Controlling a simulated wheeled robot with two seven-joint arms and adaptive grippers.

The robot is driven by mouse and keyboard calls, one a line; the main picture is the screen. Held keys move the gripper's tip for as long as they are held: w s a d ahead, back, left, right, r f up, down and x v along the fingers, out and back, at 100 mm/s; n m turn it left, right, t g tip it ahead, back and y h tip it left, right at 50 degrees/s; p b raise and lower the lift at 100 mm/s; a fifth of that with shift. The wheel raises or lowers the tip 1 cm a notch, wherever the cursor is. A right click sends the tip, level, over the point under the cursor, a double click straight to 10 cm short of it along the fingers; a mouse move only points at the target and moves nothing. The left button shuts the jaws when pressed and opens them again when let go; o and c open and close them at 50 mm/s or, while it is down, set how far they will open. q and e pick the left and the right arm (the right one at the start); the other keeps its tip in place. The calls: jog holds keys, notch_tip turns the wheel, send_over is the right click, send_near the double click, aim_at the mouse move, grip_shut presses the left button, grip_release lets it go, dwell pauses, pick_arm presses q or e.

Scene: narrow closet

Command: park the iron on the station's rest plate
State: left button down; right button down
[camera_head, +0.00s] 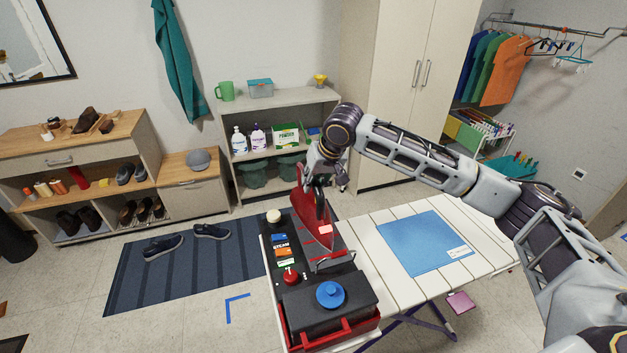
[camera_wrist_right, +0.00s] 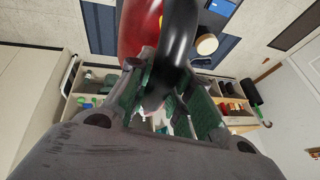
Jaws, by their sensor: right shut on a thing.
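The red iron (camera_head: 303,211) is at the far end of the dark steam station (camera_head: 352,295), at the left end of the ironing board. My right gripper (camera_head: 320,183) is above it, shut on its handle. In the right wrist view the iron's red body (camera_wrist_right: 138,28) and black handle (camera_wrist_right: 178,45) run up from between my fingers (camera_wrist_right: 172,115). The iron appears tilted over the station's upper surface; I cannot tell whether it touches the rest plate, which is partly hidden. A metal wire frame (camera_head: 333,262) stands just nearer. My left gripper is out of view.
A blue cap (camera_head: 331,294) and a red knob (camera_head: 291,276) stick up from the station's near part. A blue cloth (camera_head: 425,243) lies on the white board (camera_head: 365,240). A shelf (camera_head: 280,100) with bottles stands behind. Shoes (camera_head: 163,247) lie on the mat at left.

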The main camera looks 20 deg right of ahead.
aim_at(313, 198)
jog(key=shift+f, duration=1.7)
jog(key=c, duration=1.7)
grip_release()
jog(key=shift+f, duration=0.2)
jog(key=o, duration=0.4)
jog(key=v, duration=1.2)
jog(key=shift+s+r, duration=0.1)
jog(key=shift+d, duration=0.1)
